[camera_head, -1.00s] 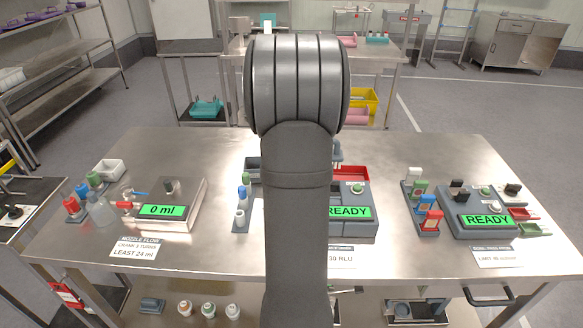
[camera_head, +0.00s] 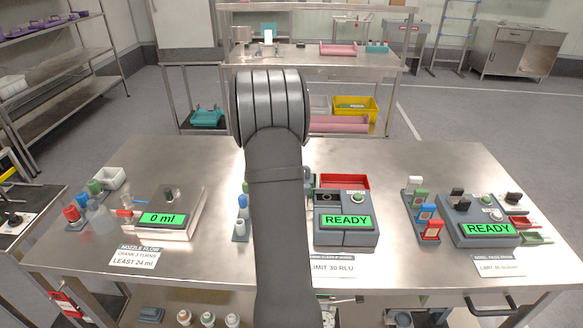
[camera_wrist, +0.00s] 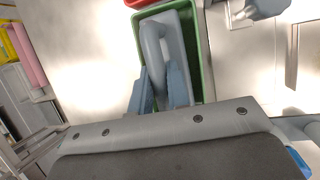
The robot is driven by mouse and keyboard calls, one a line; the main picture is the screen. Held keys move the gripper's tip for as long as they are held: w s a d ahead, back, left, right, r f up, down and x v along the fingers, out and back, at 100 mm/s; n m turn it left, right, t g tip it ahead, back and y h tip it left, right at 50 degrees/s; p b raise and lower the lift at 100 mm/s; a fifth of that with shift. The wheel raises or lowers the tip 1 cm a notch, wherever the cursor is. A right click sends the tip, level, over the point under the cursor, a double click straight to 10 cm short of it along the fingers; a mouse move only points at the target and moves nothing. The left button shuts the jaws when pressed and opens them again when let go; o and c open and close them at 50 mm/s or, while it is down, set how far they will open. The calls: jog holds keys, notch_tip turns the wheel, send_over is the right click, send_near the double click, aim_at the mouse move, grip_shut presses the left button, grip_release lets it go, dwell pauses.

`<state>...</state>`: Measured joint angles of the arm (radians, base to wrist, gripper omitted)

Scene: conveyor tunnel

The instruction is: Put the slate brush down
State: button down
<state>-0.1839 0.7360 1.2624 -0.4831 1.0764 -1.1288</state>
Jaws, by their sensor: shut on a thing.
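In the wrist view, my gripper (camera_wrist: 161,82) has its two blue-grey fingers shut on a slate-coloured piece with a loop-shaped handle, which looks like the slate brush (camera_wrist: 178,42). The brush is inside or just above a narrow green-walled tray (camera_wrist: 203,62). I cannot tell whether it touches the tray floor.
A red tray (camera_head: 345,181) stands behind the middle READY device (camera_head: 346,222). Left is the 0 ml device (camera_head: 163,219) with bottles; right is another READY device (camera_head: 489,229) with coloured blocks. Bare steel table lies between the stations.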

jog(key=shift+f, duration=0.15)
jog(key=c, duration=1.4)
grip_release()
jog(key=shift+o, duration=0.2)
jog(key=v, duration=1.2)
jog(key=shift+r, duration=0.25)
